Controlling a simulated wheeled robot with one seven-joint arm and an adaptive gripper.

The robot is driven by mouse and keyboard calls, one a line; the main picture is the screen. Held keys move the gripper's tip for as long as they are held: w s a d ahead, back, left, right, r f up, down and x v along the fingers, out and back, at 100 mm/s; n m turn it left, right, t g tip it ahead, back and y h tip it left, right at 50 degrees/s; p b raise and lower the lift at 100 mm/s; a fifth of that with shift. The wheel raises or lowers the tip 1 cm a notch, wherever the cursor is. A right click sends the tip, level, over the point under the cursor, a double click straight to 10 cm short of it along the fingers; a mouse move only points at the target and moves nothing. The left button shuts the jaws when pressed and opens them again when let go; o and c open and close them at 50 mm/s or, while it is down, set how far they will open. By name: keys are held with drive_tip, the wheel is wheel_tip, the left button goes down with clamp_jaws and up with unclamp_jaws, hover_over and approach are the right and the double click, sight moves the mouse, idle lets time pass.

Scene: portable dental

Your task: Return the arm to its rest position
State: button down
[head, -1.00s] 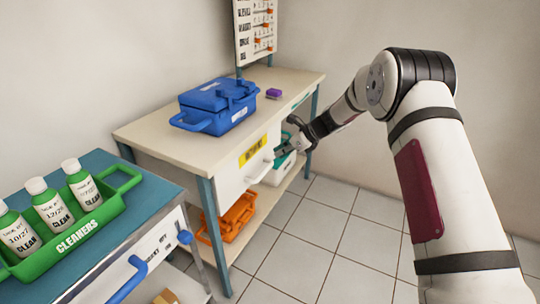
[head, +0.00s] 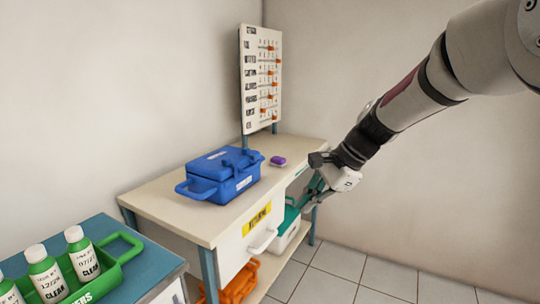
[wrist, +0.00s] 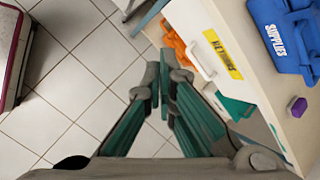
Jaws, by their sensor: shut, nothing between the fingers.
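My gripper (head: 306,203) is in the air in front of the right end of the cream table (head: 160,195), with its fingers pointing down and left in the head view. In the wrist view the gripper's teal-sided fingers (wrist: 160,72) come together at the tips with nothing between them. The arm reaches in from the upper right and is bent at the wrist. The fingers overlap the teal-and-white box in the head view; I see no clear contact.
A drawer front with a yellow label (head: 257,219) and white handle faces me. A blue case (head: 220,176) and purple block (head: 278,161) sit on the table. Below are an orange case (head: 238,284) and teal-and-white box (head: 287,232). Green bottle carrier (head: 110,262) stands left.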

drive_tip(key=s+d+r+n+h, duration=0.1)
drive_tip(key=s+d+r+n, duration=0.15)
drive_tip(key=s, duration=0.75)
drive_tip(key=s+d+r+n+h, duration=0.15)
drive_tip(key=s+n, duration=0.25)
drive_tip(key=s, duration=0.5)
drive_tip(key=s+d+f+n+g+h, duration=0.1)
drive_tip(key=s+d+f+n+h, duration=0.2)
drive_tip(key=s, duration=0.7)
drive_tip(key=s+d+n+h, duration=0.1)
drive_tip(key=s+d+n, duration=0.3)
drive_tip(key=s, duration=0.6)
wheel_tip(320, 180, up, 19)
drive_tip(key=t+p, duration=0.3)
drive_tip(key=p, duration=1.4)
drive_tip(key=shift+a+p, duration=0.25)
drive_tip(key=shift+p, duration=0.1)
drive_tip(key=shift+w+y, duration=0.1)
drive_tip(key=shift+y, duration=0.15)
